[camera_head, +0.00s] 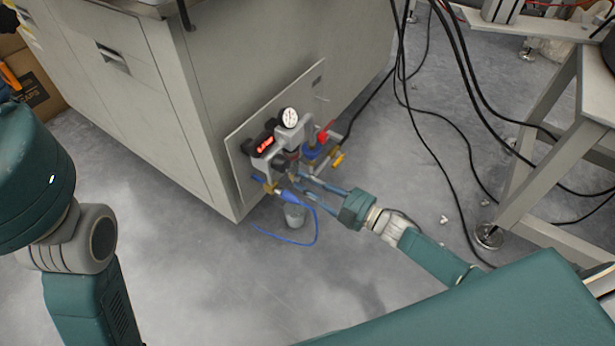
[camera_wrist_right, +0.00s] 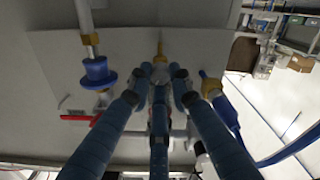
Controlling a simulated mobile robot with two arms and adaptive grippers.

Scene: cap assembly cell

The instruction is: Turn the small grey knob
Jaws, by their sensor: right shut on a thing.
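The small grey knob (camera_wrist_right: 159,75) sits on the air-supply unit in the right wrist view, mostly hidden between the fingertips. My right gripper (camera_head: 303,183) reaches in from the right to the lower part of the unit in the head view. In the right wrist view the blue fingers of this gripper (camera_wrist_right: 160,82) are closed around the knob, touching it from several sides. In the head view the knob itself is hidden by fingers and fittings. My left arm shows at the left edge, but its gripper is out of frame.
The unit's panel (camera_head: 245,132) is fixed to a grey cabinet (camera_head: 205,50). A round gauge (camera_head: 289,117), a red digital display (camera_head: 265,145), a red handle (camera_head: 325,132) and a blue hose (camera_head: 290,240) crowd the knob. Black cables hang at right beside a metal stand (camera_head: 540,165).

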